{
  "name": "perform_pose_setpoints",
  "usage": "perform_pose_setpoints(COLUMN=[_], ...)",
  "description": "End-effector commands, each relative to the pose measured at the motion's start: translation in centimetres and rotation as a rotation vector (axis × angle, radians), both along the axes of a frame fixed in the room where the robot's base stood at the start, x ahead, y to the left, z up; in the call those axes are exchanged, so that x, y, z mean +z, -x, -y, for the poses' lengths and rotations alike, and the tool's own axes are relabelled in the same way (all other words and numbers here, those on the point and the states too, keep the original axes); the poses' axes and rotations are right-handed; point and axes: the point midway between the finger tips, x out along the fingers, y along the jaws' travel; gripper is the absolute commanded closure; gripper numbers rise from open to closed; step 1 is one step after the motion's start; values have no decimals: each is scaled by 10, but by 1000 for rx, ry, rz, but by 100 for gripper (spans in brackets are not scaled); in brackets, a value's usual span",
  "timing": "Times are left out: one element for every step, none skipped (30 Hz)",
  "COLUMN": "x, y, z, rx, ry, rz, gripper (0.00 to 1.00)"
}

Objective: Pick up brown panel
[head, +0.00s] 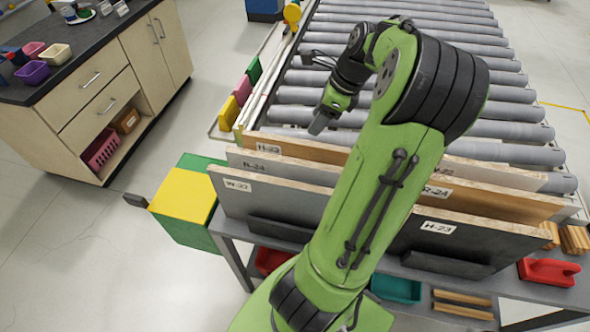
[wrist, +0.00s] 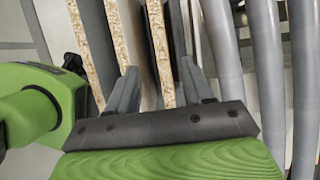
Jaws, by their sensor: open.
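A brown panel (head: 300,149) with a white label stands on edge at the back of the left rack group, partly hidden behind my arm. Another brown panel (head: 500,199), labelled R-24, stands on the right side. My gripper (head: 319,122) is above the back of the left group, near the rollers. In the wrist view my gripper (wrist: 158,72) is open, one finger on each side of a panel's chipboard edge (wrist: 161,55), which looks like the back left brown panel. Contact and finger depth cannot be told.
Grey panels (head: 270,199) stand close in front, and a dark panel (head: 470,240) stands at the right front. The roller conveyor (head: 470,95) lies behind. A yellow-topped green box (head: 184,195) adjoins the rack's left end. Open floor lies left.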

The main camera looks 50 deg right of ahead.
Motion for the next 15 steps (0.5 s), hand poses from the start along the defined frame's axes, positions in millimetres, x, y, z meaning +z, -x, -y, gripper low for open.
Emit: perform_pose_setpoints(x=[-20,-27,-37,-44,-50,-59,-64,-69,-73,-76,-78,-82,-86,-91,-99], y=[-5,-8,-11,-14,-17,-20,-22,-24,-26,-27,-28,-29,-31,-33,-36], z=[-3,-5,-6,-7,-8,-10,-11,-11,-12,-12,-13,-13,-14,-15,-16], rx=[4,5,4,5,5,5,5,5,5,4,4,4,4,5,6], ry=[-5,-4,-4,-5,-3,-4,-3,-3,-1,0,0,0,-1,-2,-3], rz=[-1,-1,-2,-1,-1,-2,-1,-1,0,0,-1,-1,-2,-1,-1], gripper=[49,49,49,49,49,49,49,49,49,49,49,49,49,49,49])
